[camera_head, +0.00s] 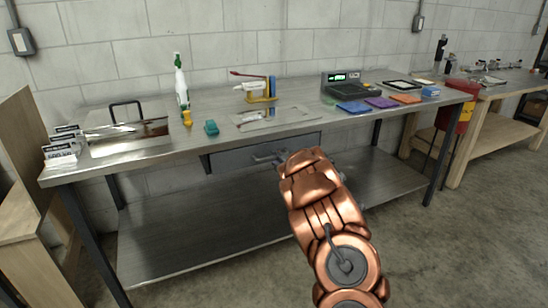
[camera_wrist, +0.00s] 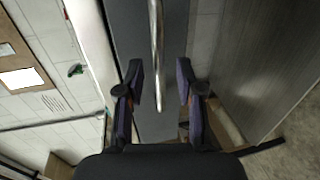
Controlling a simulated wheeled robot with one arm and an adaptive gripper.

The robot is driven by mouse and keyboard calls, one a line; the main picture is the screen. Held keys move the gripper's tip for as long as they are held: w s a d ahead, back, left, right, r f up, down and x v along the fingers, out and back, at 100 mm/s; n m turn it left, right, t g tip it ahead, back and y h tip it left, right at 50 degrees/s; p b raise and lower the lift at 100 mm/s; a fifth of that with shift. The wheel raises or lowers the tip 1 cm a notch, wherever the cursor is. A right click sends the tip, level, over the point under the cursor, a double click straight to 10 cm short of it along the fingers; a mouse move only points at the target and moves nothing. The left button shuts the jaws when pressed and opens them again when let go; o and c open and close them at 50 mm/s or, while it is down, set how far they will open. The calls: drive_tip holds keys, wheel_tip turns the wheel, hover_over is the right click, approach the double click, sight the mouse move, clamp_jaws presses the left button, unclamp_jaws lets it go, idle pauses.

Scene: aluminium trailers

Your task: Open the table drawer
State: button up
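The metal table (camera_head: 215,150) has a grey drawer (camera_head: 235,160) under its top, which looks shut. My copper-coloured arm covers the drawer's right part in the head view. The drawer front also shows in the wrist view (camera_wrist: 128,25). A silver bar handle (camera_wrist: 157,50) runs down the picture there, its lower end between my fingers. My gripper (camera_wrist: 160,85) is open, with one dark finger pad on each side of the handle and a gap to both. In the head view, my gripper (camera_head: 268,158) is small and partly hidden by the arm at the drawer front.
The tabletop holds a metal box (camera_head: 128,138), a spray bottle (camera_head: 181,85), a clear sheet (camera_head: 270,118), a scale (camera_head: 342,86) and several coloured trays (camera_head: 382,102). A lower shelf (camera_head: 170,235) lies below the drawer. Concrete floor (camera_head: 450,240) is clear at right.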

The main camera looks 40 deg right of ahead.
drive_tip(key=shift+x, duration=1.25)
drive_tip(key=shift+c, duration=0.2)
clamp_jaws()
